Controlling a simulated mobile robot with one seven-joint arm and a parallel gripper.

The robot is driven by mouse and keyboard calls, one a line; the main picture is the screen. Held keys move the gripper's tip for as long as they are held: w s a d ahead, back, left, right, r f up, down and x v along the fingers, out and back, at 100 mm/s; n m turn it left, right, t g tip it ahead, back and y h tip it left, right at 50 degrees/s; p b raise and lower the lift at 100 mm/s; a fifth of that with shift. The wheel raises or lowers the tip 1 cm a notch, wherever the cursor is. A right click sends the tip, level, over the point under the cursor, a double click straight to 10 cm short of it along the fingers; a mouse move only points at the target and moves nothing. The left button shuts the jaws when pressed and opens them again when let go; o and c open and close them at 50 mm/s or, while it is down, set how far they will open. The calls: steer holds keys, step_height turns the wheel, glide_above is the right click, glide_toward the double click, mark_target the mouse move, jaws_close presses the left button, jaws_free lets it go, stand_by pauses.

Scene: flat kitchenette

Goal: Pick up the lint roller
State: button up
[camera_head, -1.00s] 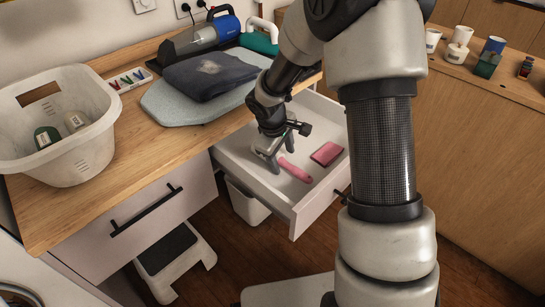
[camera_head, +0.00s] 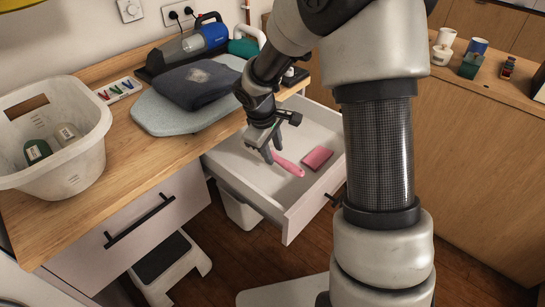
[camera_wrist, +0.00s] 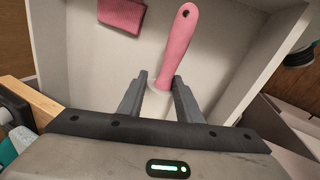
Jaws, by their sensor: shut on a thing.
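The lint roller (camera_head: 289,166) has a pink handle with a hole at its end and a white head. In the head view it is over the open drawer, its handle pointing toward the drawer front. In the wrist view the handle (camera_wrist: 179,42) runs up and away between and beyond the fingers. My gripper (camera_head: 268,157) reaches down into the drawer and is shut on the lint roller near its white head. The two grey fingers (camera_wrist: 158,92) stand on either side of it. The head is mostly hidden by my gripper.
The white drawer (camera_head: 285,217) is pulled out, with raised walls around my gripper. A pink folded cloth or sponge (camera_head: 318,158) lies in it, beside the handle. The wooden counter (camera_head: 120,155) holds a white basket (camera_head: 85,160) and a dark folded cloth (camera_head: 198,85).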

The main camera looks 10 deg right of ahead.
mark_target(273, 154)
step_height(273, 154, up, 13)
steer(key=p, duration=0.2)
steer(key=shift+p, duration=0.35)
steer(key=shift+r, duration=0.1)
